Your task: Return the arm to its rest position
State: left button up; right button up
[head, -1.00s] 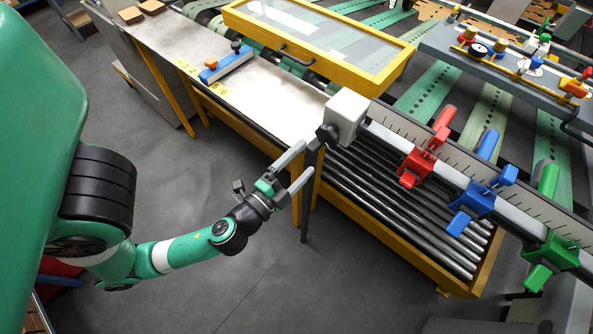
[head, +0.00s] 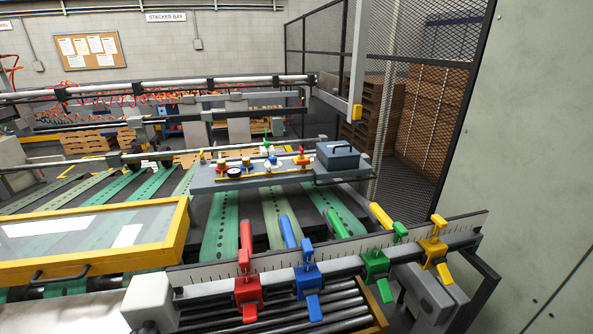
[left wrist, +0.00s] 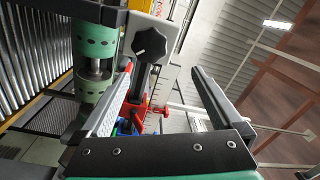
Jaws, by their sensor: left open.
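My left gripper (left wrist: 163,75) shows in the left wrist view with its two grey fingers spread wide apart. Nothing is held between them. Beyond the fingers are a black knob (left wrist: 151,45) on a grey end block and a red clamp (left wrist: 132,112) on the scaled rail; how far off they are is hard to tell. Neither of my arms shows in the head view, so the left arm's pose is hidden there. My right gripper is in neither view.
The scaled rail in the head view carries red (head: 248,290), blue (head: 308,282), green (head: 375,264) and yellow (head: 433,253) clamps. A yellow-framed clear cover (head: 95,240) lies at left. A grey control panel (head: 225,180) stands behind. A mesh fence (head: 425,90) closes the back right.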

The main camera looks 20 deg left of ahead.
pick_arm(q)
jog(key=w+d+r+n+t+y, duration=0.15)
jog(key=w+r+n, duration=0.25)
jog(key=w+r, duration=0.55)
jog(key=w+d+r+n+t+y, duration=0.1)
jog(key=w+r+n+t, duration=0.3)
jog(key=r, duration=1.1)
jog(key=d+r+m+t+h, duration=0.1)
jog(key=d+r+t+h, duration=0.3)
jog(key=r, duration=0.3)
jog(key=d+r+m+t+h, duration=0.1)
jog(key=d+r+h, duration=0.3)
jog(key=r+h, duration=0.25)
jog(key=d+r+t+h, duration=0.3)
jog(key=d+r+h, duration=0.1)
jog(key=r, duration=0.3)
notch_tip(320, 180, up, 18)
jog(key=m+h+p, duration=0.1)
jog(key=p, duration=1.7)
jog(key=shift+s+d+h, duration=0.3)
jog(key=shift+d+h, duration=0.1)
jog(key=shift+r+g, duration=0.1)
jog(key=shift+g, duration=0.15)
